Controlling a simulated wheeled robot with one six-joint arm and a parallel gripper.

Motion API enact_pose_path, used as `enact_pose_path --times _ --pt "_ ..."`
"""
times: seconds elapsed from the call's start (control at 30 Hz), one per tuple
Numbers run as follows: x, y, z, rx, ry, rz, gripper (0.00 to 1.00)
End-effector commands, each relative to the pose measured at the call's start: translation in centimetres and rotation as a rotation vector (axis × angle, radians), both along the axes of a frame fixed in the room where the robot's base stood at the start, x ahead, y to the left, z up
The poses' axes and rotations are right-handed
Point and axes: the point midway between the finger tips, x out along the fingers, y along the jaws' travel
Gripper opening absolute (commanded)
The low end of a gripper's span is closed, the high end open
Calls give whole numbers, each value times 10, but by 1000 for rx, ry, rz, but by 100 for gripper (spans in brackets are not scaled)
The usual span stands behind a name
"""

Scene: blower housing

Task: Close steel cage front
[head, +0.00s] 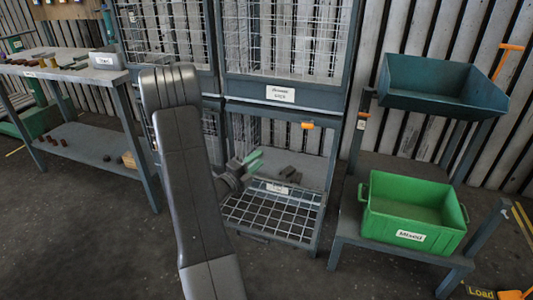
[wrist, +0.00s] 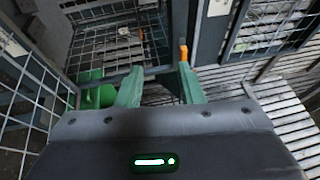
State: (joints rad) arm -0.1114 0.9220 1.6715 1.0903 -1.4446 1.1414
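The steel cage (head: 330,175) is the lower right bay of a grey mesh rack. Its mesh front (head: 272,210) is folded down and slopes outward, with a white label on its upper part. A few dark blocks (head: 290,172) lie inside. An orange latch (head: 308,125) sits on the frame above the opening. My gripper (head: 250,160) is at the opening's left side, above the front; contact cannot be told. In the wrist view its green fingers (wrist: 160,88) are apart with nothing between them. An orange piece (wrist: 183,52) shows just beyond the right finger.
A green crate labelled Mixed (head: 413,212) and a dark teal bin (head: 440,85) stand on a stand at right. A workbench (head: 70,72) with parts is at left. Floor in front of the cage is clear.

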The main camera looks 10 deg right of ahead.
Motion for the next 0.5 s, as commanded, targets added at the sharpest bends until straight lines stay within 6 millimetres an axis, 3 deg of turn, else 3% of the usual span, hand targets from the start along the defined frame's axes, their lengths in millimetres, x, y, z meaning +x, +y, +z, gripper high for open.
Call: enact_pose_path --times 0.2,0.5 --pt "-27 42 -7 -1 1 5 34" --pt "-46 68 -11 0 0 1 34"
